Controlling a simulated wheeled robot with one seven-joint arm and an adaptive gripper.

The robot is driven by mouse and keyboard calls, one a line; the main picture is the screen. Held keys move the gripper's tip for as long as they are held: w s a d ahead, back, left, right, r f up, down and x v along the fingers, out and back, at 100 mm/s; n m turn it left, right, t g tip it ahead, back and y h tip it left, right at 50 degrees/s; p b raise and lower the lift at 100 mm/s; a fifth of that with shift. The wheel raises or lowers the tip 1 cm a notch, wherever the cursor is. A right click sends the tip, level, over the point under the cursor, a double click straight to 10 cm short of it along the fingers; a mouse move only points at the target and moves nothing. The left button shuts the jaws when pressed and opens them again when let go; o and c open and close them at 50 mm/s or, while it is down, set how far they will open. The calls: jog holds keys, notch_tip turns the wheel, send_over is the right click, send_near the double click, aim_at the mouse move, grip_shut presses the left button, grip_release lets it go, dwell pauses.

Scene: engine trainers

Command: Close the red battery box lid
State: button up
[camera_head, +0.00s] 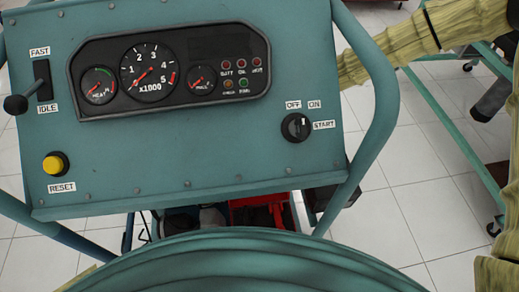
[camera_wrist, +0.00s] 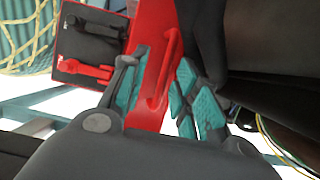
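The red battery box lid (camera_wrist: 146,84) shows in the wrist view as a red panel with a raised red bar along it. My gripper (camera_wrist: 163,60) has its teal-padded fingers spread apart, with the red panel and bar in view between them. The bar lies closer to the right finger; I cannot tell whether they touch. To the left is the red-edged box (camera_wrist: 62,67), its dark inside visible with a black piece and a red piece in it. In the head view only some red (camera_head: 262,203) shows below the console, mostly hidden; my gripper is not clearly seen there.
A teal control console (camera_head: 130,160) with gauges, a key switch and a reset button fills the head view. Its tube frame (camera_head: 375,110) curves down the right side. Dark bulky parts (camera_wrist: 270,50) crowd the gripper's right. Thin cables (camera_wrist: 285,140) hang at lower right.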

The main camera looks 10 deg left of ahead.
jog(key=shift+f, duration=0.25)
jog(key=shift+s, duration=0.1)
grip_shut()
jog(key=shift+s+r, duration=0.1)
